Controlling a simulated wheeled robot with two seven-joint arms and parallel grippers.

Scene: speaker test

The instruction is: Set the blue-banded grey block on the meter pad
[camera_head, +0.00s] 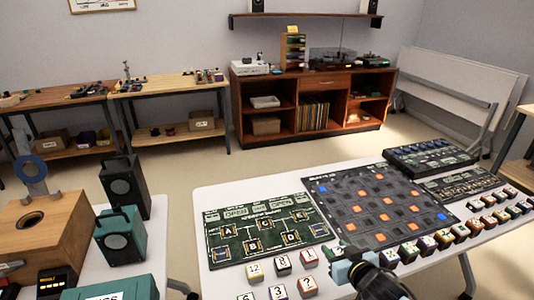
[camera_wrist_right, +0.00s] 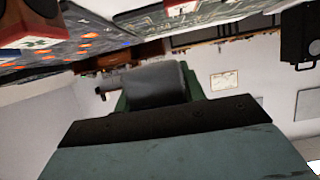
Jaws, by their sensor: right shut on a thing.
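My right gripper (camera_head: 343,262) is at the front edge of the white table, shut on a small block (camera_head: 338,250) with a dark mark on its pale top. The block's band colour is too small to tell, so I cannot say it is the blue-banded grey one. The right wrist view shows my gripper close up, with a dark grey piece (camera_wrist_right: 155,85) against green; a block is not clear there. A green board (camera_head: 268,228) with lettered pads and two "OPEN" displays lies just beyond the gripper; I cannot tell which part is the meter pad. My left gripper is not in view.
Several marked blocks, one with a red band (camera_head: 309,286), stand left of the gripper. More blocks (camera_head: 460,232) form rows at right. A dark grid board (camera_head: 378,205) lies behind. Speakers (camera_head: 122,184) and a wooden box (camera_head: 45,235) stand at far left.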

